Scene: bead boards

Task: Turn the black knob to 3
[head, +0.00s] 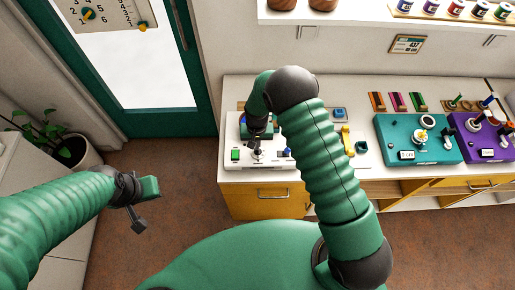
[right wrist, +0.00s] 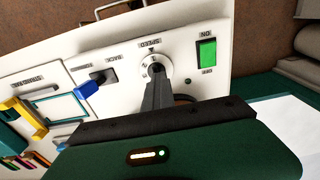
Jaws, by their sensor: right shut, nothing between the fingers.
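The white control panel (head: 228,162) lies on the counter, with my right gripper (head: 256,145) low over its front part. In the right wrist view a round white dial (right wrist: 154,66) under the SPEED label has a scale around it.
Beside the dial are a green ON switch (right wrist: 207,52) and a blue lever (right wrist: 88,88). A yellow handle (head: 346,138) stands right of the panel. A teal board (head: 390,134) and a purple board (head: 470,145) stand farther right. Open floor lies left of the counter.

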